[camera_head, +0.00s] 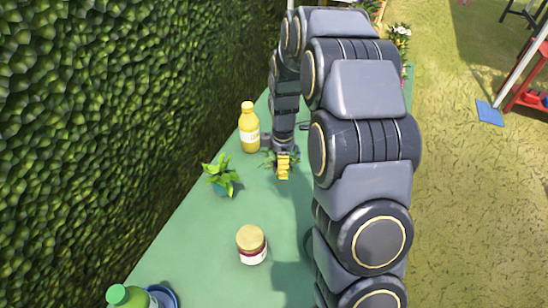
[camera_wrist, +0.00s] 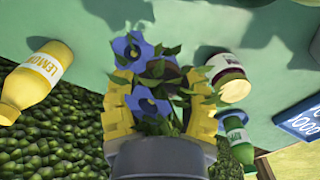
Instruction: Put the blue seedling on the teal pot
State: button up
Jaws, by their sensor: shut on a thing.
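My gripper (camera_head: 283,166) has yellow fingers and is over the green table, just right of the yellow bottle. In the wrist view my gripper (camera_wrist: 160,100) is shut around the blue seedling (camera_wrist: 150,103), which has blue flowers, green leaves and a dark brown base between the fingers. In the head view only some of its leaves show beside the fingers. A teal pot (camera_head: 219,189) with a leafy green plant above it stands left of and nearer than my gripper. The pot's rim is mostly hidden by leaves. I cannot make out this pot in the wrist view.
A yellow lemon bottle (camera_head: 249,128) stands close left of my gripper. A jar (camera_head: 251,245) is on the table's near part. A hedge (camera_head: 110,110) borders the table's left.

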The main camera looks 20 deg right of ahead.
jog(key=s+a+r+n, duration=0.2)
jog(key=a+r, duration=0.1)
jog(key=a, duration=0.3)
jog(key=s+a+r+n, duration=0.1)
jog(key=a+r+n, duration=0.15)
jog(key=a, duration=0.35)
send_over(221, 176)
jog(key=shift+m, duration=0.25)
notch_tip(221, 176, down, 9)
jog(key=shift+s, duration=0.1)
jog(key=shift+f, duration=1.6)
jog(key=shift+f, duration=0.15)
jog(key=o, duration=1)
jog(key=shift+o, duration=0.2)
